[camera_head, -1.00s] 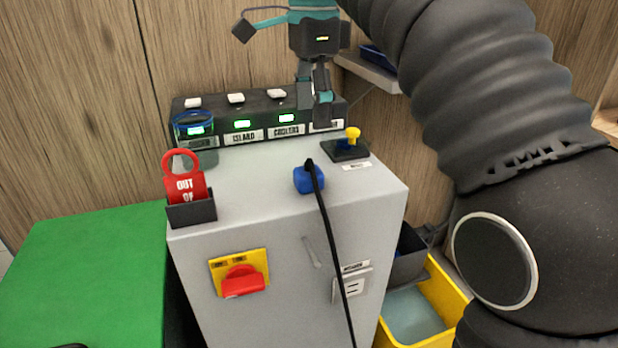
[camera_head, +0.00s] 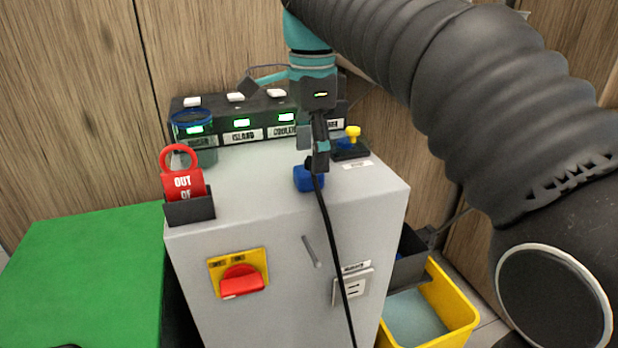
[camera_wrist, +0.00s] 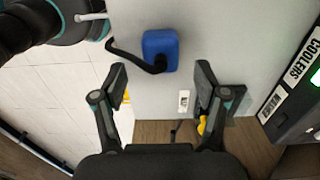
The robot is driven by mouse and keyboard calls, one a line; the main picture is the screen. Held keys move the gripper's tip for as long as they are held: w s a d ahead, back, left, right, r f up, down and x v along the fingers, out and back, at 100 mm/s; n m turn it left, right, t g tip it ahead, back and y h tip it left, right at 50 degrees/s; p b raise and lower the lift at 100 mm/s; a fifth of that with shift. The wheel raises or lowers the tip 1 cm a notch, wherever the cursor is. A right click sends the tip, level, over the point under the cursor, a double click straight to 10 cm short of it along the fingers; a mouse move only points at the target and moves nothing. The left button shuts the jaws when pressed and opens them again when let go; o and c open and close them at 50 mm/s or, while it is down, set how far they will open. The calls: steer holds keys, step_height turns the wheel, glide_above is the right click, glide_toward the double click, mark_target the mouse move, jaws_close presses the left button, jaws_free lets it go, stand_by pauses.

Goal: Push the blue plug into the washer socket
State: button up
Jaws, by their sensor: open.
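The blue plug (camera_head: 302,179) lies on top of the grey cabinet, with a black cord running from it down over the front face. The washer socket (camera_head: 352,286) is a pale plate with dark slots on the cabinet's front, under a small label. My gripper (camera_head: 318,160) hangs above the cabinet top close to the plug and covers part of it. In the wrist view my gripper (camera_wrist: 161,78) is open and empty. The blue plug (camera_wrist: 160,48) shows just beyond the fingertips, between their lines, with its cord bending to the left.
A switch box (camera_head: 240,125) with lit green displays stands along the back. A yellow-knobbed switch (camera_head: 351,148) sits right of the plug. A red tag in a dark holder (camera_head: 190,211) is at the left edge. A red rotary handle (camera_head: 241,282) sticks out of the front face.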

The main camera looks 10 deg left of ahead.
mark_target(309, 177)
step_height(309, 177, down, 4)
steer(key=shift+f+b, duration=0.1)
steer(key=shift+b, duration=0.25)
steer(key=c, duration=1.2)
steer(key=shift+o, duration=0.2)
